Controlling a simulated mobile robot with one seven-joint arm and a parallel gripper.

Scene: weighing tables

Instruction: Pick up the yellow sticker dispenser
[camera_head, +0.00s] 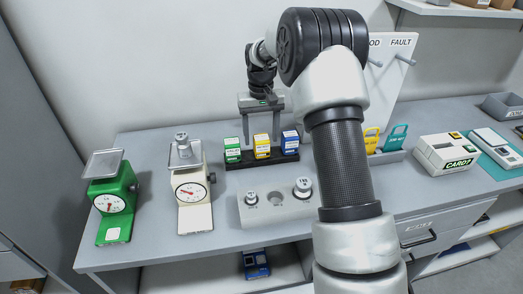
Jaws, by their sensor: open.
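The yellow sticker dispenser (262,146) stands in the middle of a black rack (246,163) on the grey table, between a green dispenser (232,149) on its left and a blue dispenser (290,142) on its right. My gripper (261,132) points down from behind and above the rack. Its two fingers are spread and empty. In the picture the fingers hang above the dispensers, one left and one right of the yellow one; I cannot tell how far the tips are from it in depth.
A grey weight block (275,212) sits in front of the rack. Yellow and teal tags (395,137) and a card box (447,153) are right. My arm hides part of the table.

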